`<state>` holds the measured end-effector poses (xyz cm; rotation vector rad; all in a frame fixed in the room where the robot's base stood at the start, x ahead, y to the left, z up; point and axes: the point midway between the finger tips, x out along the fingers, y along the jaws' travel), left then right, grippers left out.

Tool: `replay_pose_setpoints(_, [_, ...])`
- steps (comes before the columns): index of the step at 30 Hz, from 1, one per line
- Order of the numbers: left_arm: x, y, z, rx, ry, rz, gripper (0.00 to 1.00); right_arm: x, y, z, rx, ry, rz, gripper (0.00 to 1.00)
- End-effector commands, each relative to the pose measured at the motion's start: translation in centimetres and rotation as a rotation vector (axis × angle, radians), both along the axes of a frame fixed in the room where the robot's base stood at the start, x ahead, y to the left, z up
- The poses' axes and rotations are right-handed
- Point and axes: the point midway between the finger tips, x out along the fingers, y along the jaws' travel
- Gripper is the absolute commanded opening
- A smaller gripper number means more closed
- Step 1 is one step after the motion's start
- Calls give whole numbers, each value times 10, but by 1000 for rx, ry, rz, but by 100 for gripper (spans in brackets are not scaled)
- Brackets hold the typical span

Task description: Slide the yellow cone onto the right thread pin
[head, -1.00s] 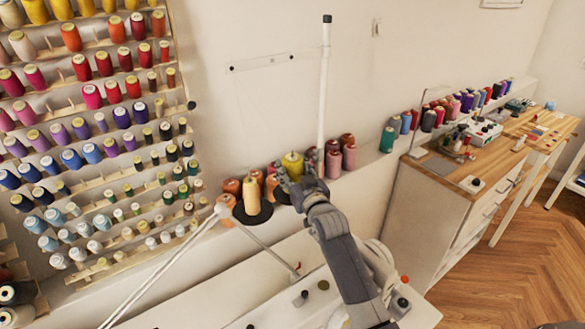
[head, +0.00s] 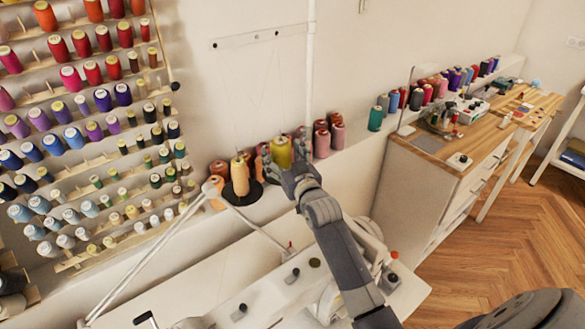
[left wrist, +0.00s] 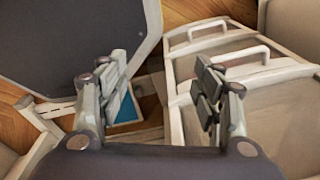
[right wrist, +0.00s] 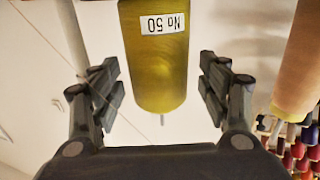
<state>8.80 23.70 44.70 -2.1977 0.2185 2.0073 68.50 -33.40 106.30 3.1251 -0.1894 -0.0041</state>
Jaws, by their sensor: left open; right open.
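The yellow cone (head: 281,152) stands upright at the right thread pin's place on the thread stand, beside the orange cone (head: 240,175) on its black disc (head: 243,196). My right gripper (head: 285,160) is open around the yellow cone. In the right wrist view the yellow cone (right wrist: 158,65), labelled "No 50", is between the two fingers, with a gap on each side. A thin pin tip (right wrist: 162,120) sticks out past its end. My left gripper (left wrist: 160,95) is open and empty, away from the stand.
A spool rack (head: 90,125) covers the left wall. A white machine table (head: 190,270) lies below. A wooden-topped cabinet (head: 435,150) stands at the right.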

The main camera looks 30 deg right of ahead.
Motion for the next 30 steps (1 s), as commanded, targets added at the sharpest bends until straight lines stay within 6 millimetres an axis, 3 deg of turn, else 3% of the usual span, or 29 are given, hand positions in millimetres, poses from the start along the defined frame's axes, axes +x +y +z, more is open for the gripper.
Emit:
replay_pose_setpoints(9, [0,-1,0,-1,0,0,60,-62,7,0,-1,0,-1,70])
replay_pose_setpoints(15, [0,-1,0,-2,-1,0,60,-90,11,0,-1,-1,-1,70])
replay_pose_setpoints(21, [0,-2,0,-2,-1,0,60,-101,12,1,0,-1,-1,70])
replay_pose_setpoints(30, [1,-2,0,-2,-1,0,60,-102,12,1,0,-1,-1,70])
